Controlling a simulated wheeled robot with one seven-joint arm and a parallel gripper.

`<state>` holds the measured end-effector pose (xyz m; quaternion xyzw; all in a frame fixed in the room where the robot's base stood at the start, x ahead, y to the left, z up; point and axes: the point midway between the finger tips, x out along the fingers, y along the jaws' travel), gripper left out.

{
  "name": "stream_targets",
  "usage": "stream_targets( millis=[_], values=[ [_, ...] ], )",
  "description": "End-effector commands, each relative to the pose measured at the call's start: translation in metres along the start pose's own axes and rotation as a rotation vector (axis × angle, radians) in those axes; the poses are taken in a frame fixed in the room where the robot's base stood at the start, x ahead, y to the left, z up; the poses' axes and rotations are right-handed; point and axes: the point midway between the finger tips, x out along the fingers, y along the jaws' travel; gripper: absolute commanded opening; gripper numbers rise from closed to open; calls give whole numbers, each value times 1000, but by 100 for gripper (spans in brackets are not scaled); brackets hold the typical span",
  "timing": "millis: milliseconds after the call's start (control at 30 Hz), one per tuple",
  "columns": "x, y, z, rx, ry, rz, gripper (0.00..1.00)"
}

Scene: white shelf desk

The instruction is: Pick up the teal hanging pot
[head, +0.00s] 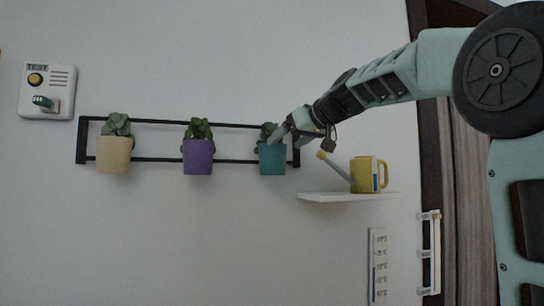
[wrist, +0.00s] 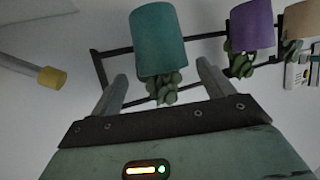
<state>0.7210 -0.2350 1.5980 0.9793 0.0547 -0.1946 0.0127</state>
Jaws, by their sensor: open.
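The teal hanging pot (head: 272,160) hangs at the right end of a black wall rack and holds a green succulent. My gripper (head: 283,133) is at the pot's upper right in the head view, overlapping part of the plant. In the wrist view the teal pot (wrist: 158,40) appears upside down, with its plant between and just beyond the open fingers of my gripper (wrist: 160,80). The fingers stand apart on either side of the plant. I cannot tell whether either finger touches it.
A purple pot (head: 198,157) and a beige pot (head: 114,155) hang farther left on the black rack (head: 150,158). A yellow watering can (head: 366,175) stands on a small white shelf (head: 345,197) right of the teal pot, its spout close to my gripper. A white switch box (head: 47,92) is at far left.

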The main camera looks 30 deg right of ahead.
Motion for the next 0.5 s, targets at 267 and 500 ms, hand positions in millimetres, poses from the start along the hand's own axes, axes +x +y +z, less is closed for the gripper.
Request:
stream_targets(
  millis=[267, 500],
  values=[
    [26, 0, -1, 0, -1, -1, 80],
    [54, -1, -2, 3, -4, -3, 80]
  ],
)
